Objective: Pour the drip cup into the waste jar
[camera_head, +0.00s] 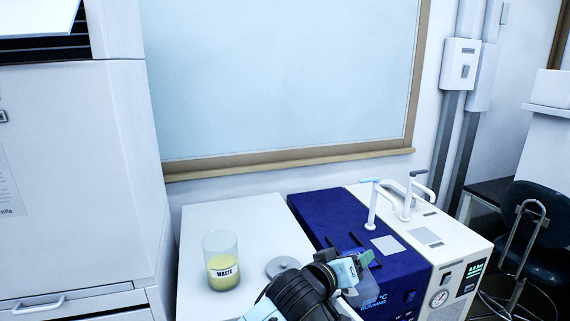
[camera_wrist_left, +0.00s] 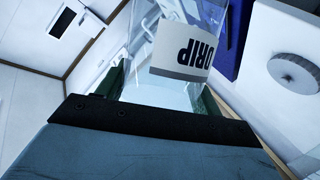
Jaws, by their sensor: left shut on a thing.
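The drip cup (camera_wrist_left: 160,35) is clear with a white label reading DRIP, and it sits between the fingers of my left gripper (camera_wrist_left: 164,92). In the head view my left gripper (camera_head: 358,272) is shut on the cup in front of the blue unit; the cup is mostly hidden there by the gripper. Whether the cup holds liquid is hard to tell. The waste jar (camera_head: 221,245) is a clear open jar labelled WASTE, upright on the white surface to the left of my gripper, with yellow liquid in its lower part. My right gripper is not in view.
A grey round lid (camera_head: 283,267) lies on the white bench (camera_head: 262,222) between jar and gripper. The blue unit (camera_head: 335,222) and the white unit (camera_head: 425,228) with taps stand at right. A tall white cabinet (camera_head: 75,170) stands left of the jar.

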